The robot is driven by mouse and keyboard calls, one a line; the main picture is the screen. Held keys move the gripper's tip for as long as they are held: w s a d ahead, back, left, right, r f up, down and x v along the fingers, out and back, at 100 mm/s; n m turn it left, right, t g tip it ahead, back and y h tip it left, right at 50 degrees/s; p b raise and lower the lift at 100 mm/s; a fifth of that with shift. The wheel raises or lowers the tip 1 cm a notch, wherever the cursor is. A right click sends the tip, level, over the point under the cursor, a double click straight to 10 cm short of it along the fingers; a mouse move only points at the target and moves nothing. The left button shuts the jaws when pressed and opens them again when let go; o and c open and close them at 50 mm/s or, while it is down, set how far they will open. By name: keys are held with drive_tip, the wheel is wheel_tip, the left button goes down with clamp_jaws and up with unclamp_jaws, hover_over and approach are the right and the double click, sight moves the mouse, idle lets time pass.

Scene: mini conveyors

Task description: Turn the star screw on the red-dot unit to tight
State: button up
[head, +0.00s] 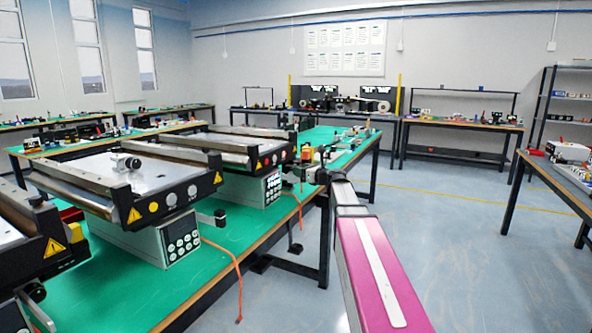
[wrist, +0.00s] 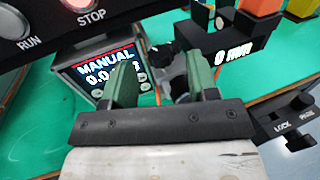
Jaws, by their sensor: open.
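My gripper (wrist: 163,82) is open, its two green-faced fingers apart. In the wrist view a dark knob (wrist: 160,56), possibly the star screw, shows beyond and between the fingers, with a grey part near it. I cannot tell whether a finger touches it. A conveyor's control box (wrist: 98,75) with a display reading MANUAL is on the left. In the head view my arm reaches to the far conveyor (head: 262,160), where the gripper is small and hard to make out. No red dot is clearly readable, so I cannot confirm which unit is marked.
A black block (wrist: 225,45) with a white display and an orange block (wrist: 262,18) stand close on the right in the wrist view. A black LOCK part (wrist: 290,122) is at lower right. The middle conveyor (head: 125,185) stands nearer on the green bench (head: 215,265). An orange cable (head: 235,262) hangs over its edge.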

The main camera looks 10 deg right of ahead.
drive_tip(key=shift+x, duration=1.95)
drive_tip(key=shift+c, duration=0.3)
drive_tip(key=c, duration=0.9)
drive_tip(key=shift+o, duration=0.2)
drive_tip(key=shift+s, duration=0.1)
drive_tip(key=shift+a+m+t+h, duration=0.1)
drive_tip(key=shift+m+t+h, duration=0.3)
drive_tip(key=shift+m+h, duration=0.15)
drive_tip(key=shift+m+t+h, duration=0.55)
drive_tip(key=shift+m+h, duration=0.35)
drive_tip(key=shift+h, duration=0.45)
drive_tip(key=shift+m+t+h, duration=0.55)
drive_tip(key=shift+m+h, duration=0.3)
drive_tip(key=shift+h, duration=0.45)
